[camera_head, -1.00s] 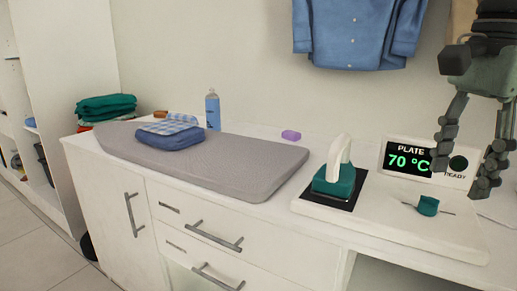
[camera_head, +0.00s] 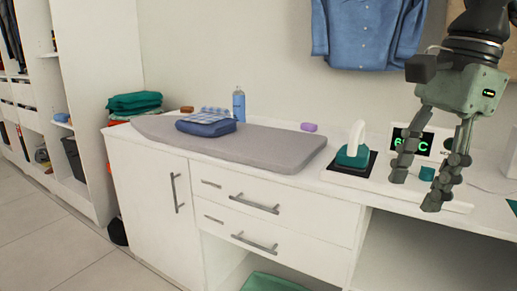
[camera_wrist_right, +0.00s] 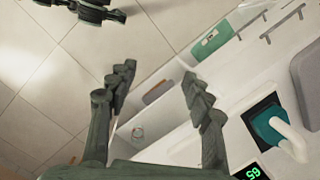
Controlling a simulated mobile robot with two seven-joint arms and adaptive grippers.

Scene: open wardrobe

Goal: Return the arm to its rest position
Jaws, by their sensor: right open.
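My right gripper (camera_head: 416,190) hangs open and empty at the right of the head view, in front of the worktop's right part. Its two fingers are spread apart. The right wrist view also shows the open right gripper (camera_wrist_right: 158,75), with nothing between its fingers. The iron (camera_head: 352,148), teal with a white handle, stands on a dark pad left of the gripper and apart from it. It also shows in the right wrist view (camera_wrist_right: 272,128). My left gripper is not seen in the head view.
The white worktop carries a grey ironing board (camera_head: 285,150) with folded blue cloth (camera_head: 206,124), a spray bottle (camera_head: 239,105) and a green-lit display (camera_head: 424,143), partly hidden by the gripper. A blue shirt (camera_head: 365,35) hangs behind. Floor (camera_head: 50,240) is clear at left.

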